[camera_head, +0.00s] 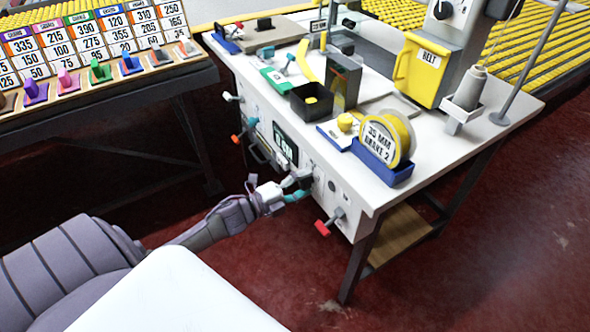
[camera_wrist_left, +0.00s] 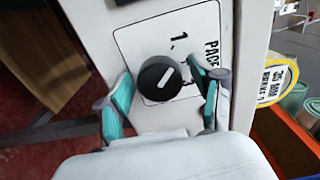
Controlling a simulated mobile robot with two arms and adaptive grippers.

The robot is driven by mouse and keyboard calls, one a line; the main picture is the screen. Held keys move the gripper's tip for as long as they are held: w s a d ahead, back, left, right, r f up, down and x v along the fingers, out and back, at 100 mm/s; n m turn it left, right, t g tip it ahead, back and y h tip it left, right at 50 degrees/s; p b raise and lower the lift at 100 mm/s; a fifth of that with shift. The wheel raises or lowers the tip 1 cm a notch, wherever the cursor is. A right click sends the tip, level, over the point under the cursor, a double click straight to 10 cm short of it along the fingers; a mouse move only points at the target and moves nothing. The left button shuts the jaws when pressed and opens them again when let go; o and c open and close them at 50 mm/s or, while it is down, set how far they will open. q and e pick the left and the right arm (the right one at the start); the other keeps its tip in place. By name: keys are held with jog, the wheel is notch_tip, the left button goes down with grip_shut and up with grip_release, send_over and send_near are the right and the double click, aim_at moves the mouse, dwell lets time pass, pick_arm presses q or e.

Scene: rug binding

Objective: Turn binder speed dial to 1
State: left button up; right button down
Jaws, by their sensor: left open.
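The speed dial is a round black knob with a white pointer line, on a white plate on the machine's front panel. In the left wrist view the dial (camera_wrist_left: 160,78) sits between the two teal fingertips of my left gripper (camera_wrist_left: 163,92). The fingers are open, with a gap on both sides of the knob. A "1" and part of the word "PACE" show on the plate (camera_wrist_left: 190,28). The pointer slants toward the upper right of that view. In the head view my left gripper (camera_head: 295,188) is at the bench's front panel and hides the dial. My right gripper is not in view.
The white bench (camera_head: 440,135) carries a yellow tape reel (camera_head: 390,138) in a blue holder and a yellow "BELT" cover (camera_head: 417,70). A rack of numbered cards (camera_head: 95,45) stands left. Red floor lies open in front.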

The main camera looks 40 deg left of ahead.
pick_arm(q)
jog(key=v, duration=1.2)
jog(key=shift+w, duration=0.1)
